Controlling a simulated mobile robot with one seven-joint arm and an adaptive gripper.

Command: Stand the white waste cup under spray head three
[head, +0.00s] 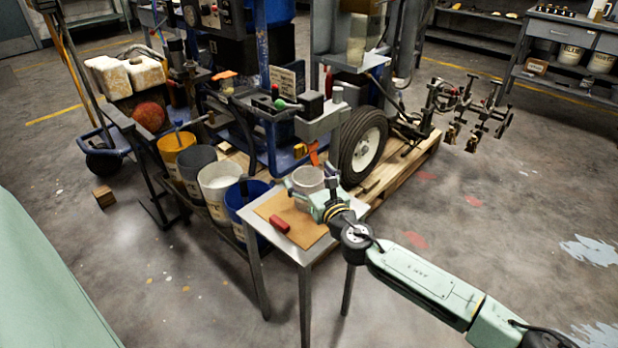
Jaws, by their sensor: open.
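The white waste cup (307,177) stands upright on the small metal side table, near its back edge. My gripper (310,182) is open at the cup, with one finger to the cup's left and one to its right. I cannot tell whether the fingers touch it. The gripper's body hides the cup's lower part. The spray heads (472,138) hang in a row on the striper's arm at the right, over the floor and well apart from the cup. I cannot tell which one is number three.
A red object (279,224) lies on the brown board (303,236) on the side table. Several buckets (218,183) stand left of it. The striper's wheel (364,146) and a wooden pallet (413,165) lie between table and spray heads. The floor at right (500,220) is open.

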